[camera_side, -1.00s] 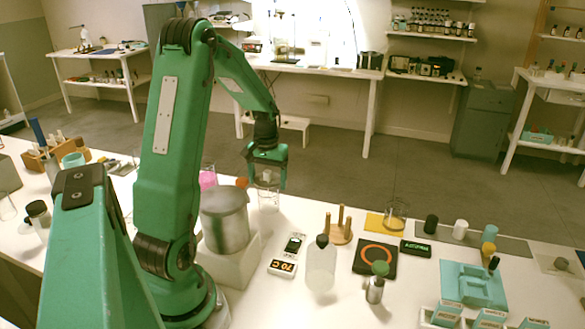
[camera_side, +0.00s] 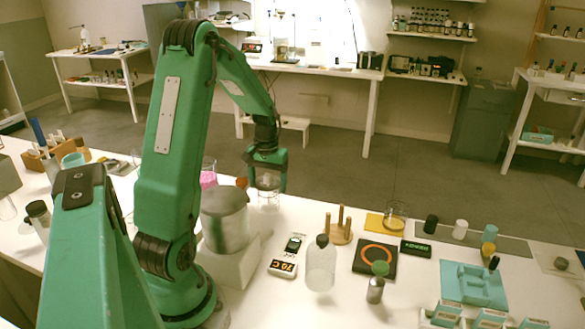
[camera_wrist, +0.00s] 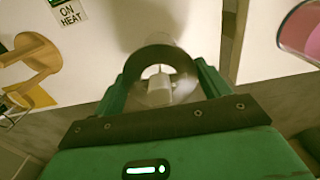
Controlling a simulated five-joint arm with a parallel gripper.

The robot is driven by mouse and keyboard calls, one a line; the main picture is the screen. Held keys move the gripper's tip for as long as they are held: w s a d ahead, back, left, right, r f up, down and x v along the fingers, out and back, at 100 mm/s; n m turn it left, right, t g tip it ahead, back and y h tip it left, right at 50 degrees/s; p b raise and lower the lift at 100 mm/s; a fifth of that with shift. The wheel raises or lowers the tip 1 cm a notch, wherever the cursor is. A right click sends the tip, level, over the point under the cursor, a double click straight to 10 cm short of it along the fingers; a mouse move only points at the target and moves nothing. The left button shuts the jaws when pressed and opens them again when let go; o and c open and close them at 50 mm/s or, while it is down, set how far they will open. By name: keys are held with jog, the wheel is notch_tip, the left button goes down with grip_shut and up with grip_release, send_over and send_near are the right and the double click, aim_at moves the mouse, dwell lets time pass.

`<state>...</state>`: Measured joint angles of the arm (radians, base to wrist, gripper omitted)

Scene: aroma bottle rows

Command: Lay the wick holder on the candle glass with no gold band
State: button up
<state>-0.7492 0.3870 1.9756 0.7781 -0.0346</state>
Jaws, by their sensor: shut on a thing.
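My gripper (camera_side: 267,184) points down, shut on the wick holder, a grey ring-like piece (camera_wrist: 160,66) with a pale middle between the fingers in the wrist view. In the side view the holder is small and partly hidden by the fingers. A clear glass (camera_side: 268,201) stands on the table directly under my gripper; I see no gold band on its visible part. I cannot tell whether the holder touches its rim. A glass with pink contents (camera_side: 208,179) stands to the left, partly hidden by a metal pot; it also shows in the wrist view (camera_wrist: 303,32).
The metal pot (camera_side: 225,217) stands close in front of the glasses.

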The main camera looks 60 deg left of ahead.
jog(key=shift+f, duration=0.4)
dwell(0.8)
jog(key=o, duration=1)
jog(key=shift+r, duration=0.15)
jog(key=shift+r, duration=3.4)
